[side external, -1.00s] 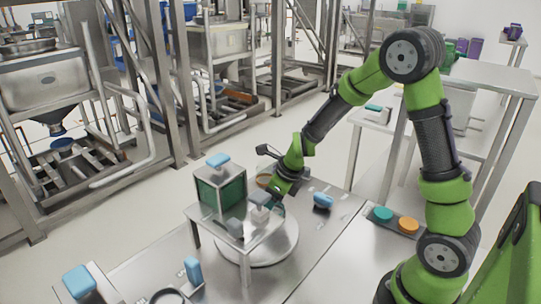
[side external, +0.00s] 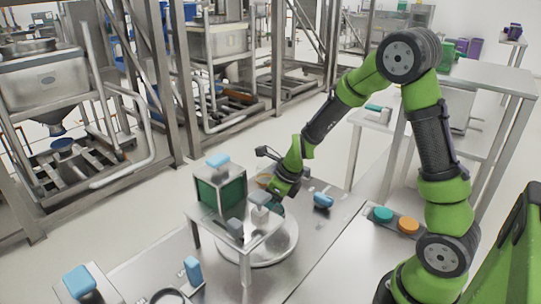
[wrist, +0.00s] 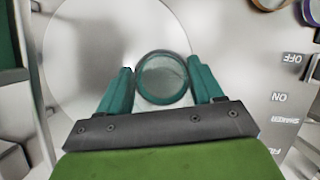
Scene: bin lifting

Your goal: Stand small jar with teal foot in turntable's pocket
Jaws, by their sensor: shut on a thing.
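My gripper (wrist: 161,88) has teal fingers closed on both sides of a small round jar (wrist: 163,70). In the wrist view I see the jar from above, as a clear circle with a teal edge; its foot is hidden below. The turntable (wrist: 75,65) is a pale round disc beneath and to the left of the jar. In the side view the turntable (side external: 285,248) lies partly under a raised metal stand, and my gripper (side external: 274,204) is at its far side. The jar is hidden there. I cannot make out the pocket or the jar's height above the disc.
A blue-topped item (side external: 323,201) stands to the right. Teal and orange buttons (side external: 396,219) sit near my base.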

